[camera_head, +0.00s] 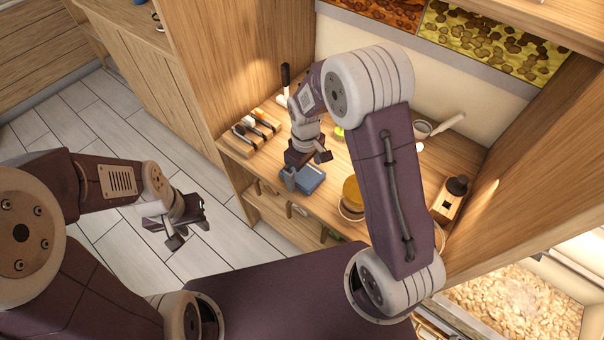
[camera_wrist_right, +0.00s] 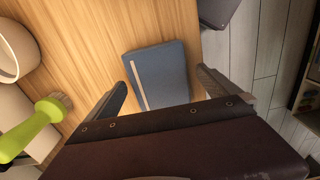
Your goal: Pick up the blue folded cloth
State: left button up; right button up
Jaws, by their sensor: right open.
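The blue folded cloth (camera_head: 311,179) lies flat near the front edge of the wooden shelf top, with a pale stripe along one side. In the right wrist view the cloth (camera_wrist_right: 165,72) shows ahead of and between the two fingertips. My right gripper (camera_head: 306,168) is open and empty above the cloth, with its fingers apart on either side; its fingers also show in the wrist view (camera_wrist_right: 162,82). My left gripper (camera_head: 176,226) looks open and empty, over the floor to the left of the shelf.
A wooden block with dark-handled tools (camera_head: 250,130) stands left of the cloth. A yellow-topped jar (camera_head: 352,192) is to its right. A green brush (camera_wrist_right: 35,125) and a pale round vessel (camera_wrist_right: 12,50) show in the wrist view. Wooden side panels enclose the shelf.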

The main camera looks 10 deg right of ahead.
aim_at(305, 173)
jog(key=shift+w+f, duration=0.15)
jog(key=shift+f, duration=0.45)
jog(key=c, duration=1.4)
jog(key=shift+r, duration=0.15)
notch_tip(305, 173, up, 10)
jog(key=shift+f+p, duration=0.1)
jog(key=shift+p, duration=0.55)
